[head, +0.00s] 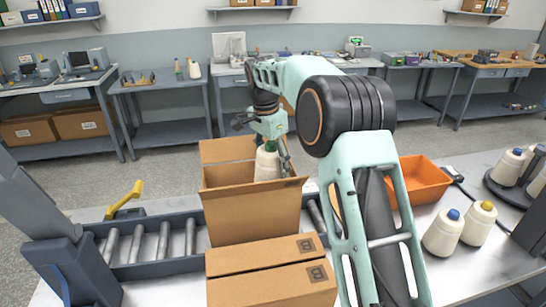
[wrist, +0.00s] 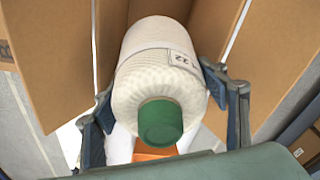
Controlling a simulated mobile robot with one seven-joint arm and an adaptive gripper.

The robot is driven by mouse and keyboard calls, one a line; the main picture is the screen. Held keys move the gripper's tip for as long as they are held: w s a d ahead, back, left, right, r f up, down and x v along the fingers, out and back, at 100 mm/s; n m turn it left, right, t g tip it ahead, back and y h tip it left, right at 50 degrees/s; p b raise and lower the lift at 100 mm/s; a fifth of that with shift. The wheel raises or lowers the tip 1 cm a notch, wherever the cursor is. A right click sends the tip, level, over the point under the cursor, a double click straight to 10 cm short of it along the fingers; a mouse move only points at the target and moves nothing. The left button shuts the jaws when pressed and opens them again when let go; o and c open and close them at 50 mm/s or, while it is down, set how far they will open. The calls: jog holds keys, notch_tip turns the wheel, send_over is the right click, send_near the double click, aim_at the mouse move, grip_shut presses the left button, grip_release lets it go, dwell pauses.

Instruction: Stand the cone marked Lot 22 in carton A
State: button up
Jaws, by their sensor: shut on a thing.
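A cream cone with a green tip (wrist: 160,122) sits between my gripper's fingers (wrist: 163,95). Its white label shows "22" in the wrist view. In the head view the cone (head: 266,166) looks roughly upright in the mouth of an open brown carton (head: 250,215), its lower part hidden by the front wall. My gripper (head: 274,148) is shut on the cone from above. The open carton's walls (wrist: 50,50) stand on both sides of the cone in the wrist view. No letter shows on this carton, and I cannot tell whether the cone touches its floor.
A closed carton marked B (head: 270,285) stands in front of the open one. A roller conveyor (head: 160,245) runs at left, with a yellow handle (head: 124,199) behind. An orange bin (head: 425,180) and cones with blue (head: 441,236) and yellow (head: 477,225) tips stand at right.

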notch_tip(320, 180, down, 14)
jog(key=b, duration=0.8)
jog(key=shift+b, duration=0.35)
jog(key=o, duration=1.5)
jog(key=shift+f, duration=0.1)
jog(key=shift+o, duration=0.2)
jog(key=r, duration=0.8)
jog(key=s+a+r, duration=0.1)
jog(key=r, duration=0.3)
jog(key=shift+r, duration=0.1)
